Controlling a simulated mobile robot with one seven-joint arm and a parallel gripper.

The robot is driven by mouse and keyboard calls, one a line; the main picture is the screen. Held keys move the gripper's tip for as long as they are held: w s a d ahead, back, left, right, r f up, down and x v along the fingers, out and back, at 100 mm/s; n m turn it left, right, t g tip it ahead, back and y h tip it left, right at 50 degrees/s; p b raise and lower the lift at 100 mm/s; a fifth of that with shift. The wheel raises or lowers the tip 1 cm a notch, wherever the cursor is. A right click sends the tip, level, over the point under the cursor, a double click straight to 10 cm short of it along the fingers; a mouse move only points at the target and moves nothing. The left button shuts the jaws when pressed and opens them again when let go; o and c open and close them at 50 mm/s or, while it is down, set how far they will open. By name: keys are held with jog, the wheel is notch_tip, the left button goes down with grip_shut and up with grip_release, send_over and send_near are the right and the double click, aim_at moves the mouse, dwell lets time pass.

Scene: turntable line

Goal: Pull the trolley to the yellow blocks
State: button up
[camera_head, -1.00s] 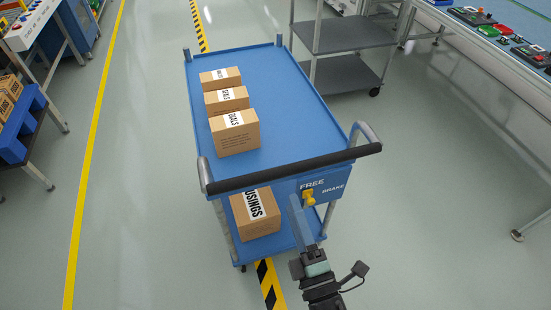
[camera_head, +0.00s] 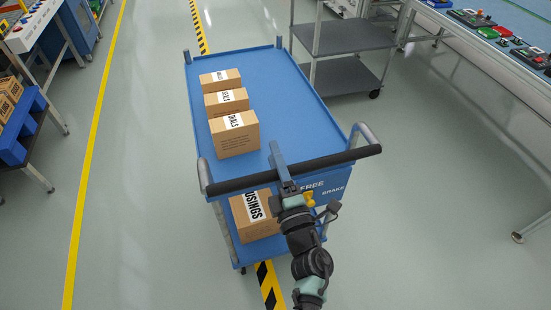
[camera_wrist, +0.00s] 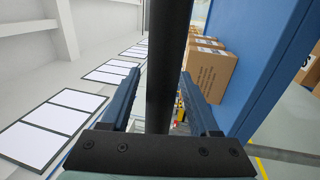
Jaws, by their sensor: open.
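The blue trolley (camera_head: 285,95) stands in the middle of the head view, its black handle bar (camera_head: 340,158) toward me. A yellow brake knob (camera_head: 309,200) sits on the front panel below the bar, near the word FREE, partly hidden by my gripper. I see no yellow blocks in these views.
Boxes (camera_head: 236,134) stand on the trolley top, another box (camera_head: 250,214) on its lower shelf. A grey shelf cart (camera_head: 345,75) is close behind right. Workbenches line both sides. Striped tape (camera_head: 268,285) runs under the trolley; the floor nearby is clear.

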grip_shut()
dwell(1.4)
